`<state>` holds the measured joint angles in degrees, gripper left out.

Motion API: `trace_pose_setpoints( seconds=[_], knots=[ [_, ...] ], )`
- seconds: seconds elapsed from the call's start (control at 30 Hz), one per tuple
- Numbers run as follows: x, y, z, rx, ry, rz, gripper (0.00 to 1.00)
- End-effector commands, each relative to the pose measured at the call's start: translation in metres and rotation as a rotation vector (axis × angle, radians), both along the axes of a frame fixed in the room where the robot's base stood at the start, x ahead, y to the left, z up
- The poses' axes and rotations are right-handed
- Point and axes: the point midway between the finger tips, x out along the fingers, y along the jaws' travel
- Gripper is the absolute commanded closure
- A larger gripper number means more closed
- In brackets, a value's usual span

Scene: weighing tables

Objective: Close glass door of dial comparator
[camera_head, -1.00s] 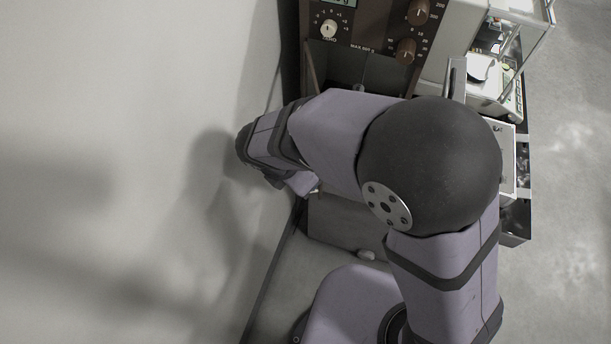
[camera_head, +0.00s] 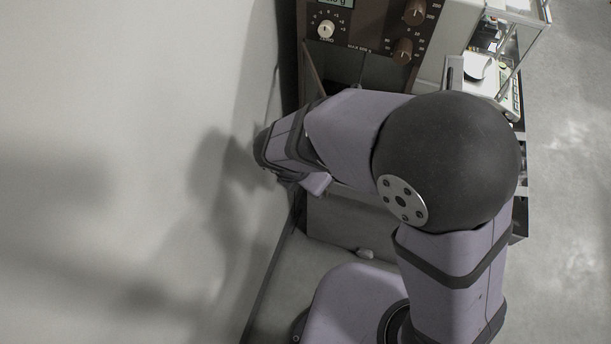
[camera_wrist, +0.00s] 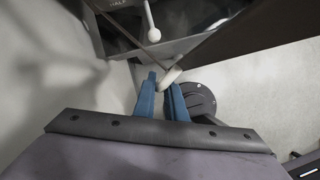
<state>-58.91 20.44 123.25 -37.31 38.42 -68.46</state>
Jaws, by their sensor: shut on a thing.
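The dial comparator (camera_head: 372,35) is a brown instrument with a display and knobs at the top of the head view. Its dark interior shows below the knobs, beside a slanted door edge (camera_head: 313,72) at its left. My arm hides much of its front. My gripper (camera_head: 312,184) is at the left in the head view, close to the pale wall. In the wrist view, my gripper's blue fingers (camera_wrist: 162,92) are shut on a cream handle (camera_wrist: 171,74). The handle sits at the lower edge of a dark panel (camera_wrist: 245,32). Whether this panel is the glass door is hard to tell.
A white ball-ended lever (camera_wrist: 153,35) hangs from the instrument just beyond the fingers. A glass-cased balance (camera_head: 485,72) stands to the right. The pale wall (camera_head: 130,150) lies close at the left. Bare floor (camera_head: 570,150) is at the right.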

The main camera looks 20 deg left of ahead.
Motion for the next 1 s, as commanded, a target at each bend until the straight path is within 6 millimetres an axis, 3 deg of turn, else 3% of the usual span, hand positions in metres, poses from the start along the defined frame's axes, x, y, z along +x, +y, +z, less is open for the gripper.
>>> trace_pose_setpoints(
  seconds=[0.27, 0.53, 1.0],
  knots=[
    [0.025, -0.045, 0.004, -0.002, 0.001, 0.198, 1.00],
    [0.065, -0.088, 0.004, -0.002, 0.003, 0.451, 1.00],
    [0.145, -0.127, 0.005, -0.001, 0.001, 0.451, 1.00]
  ],
)
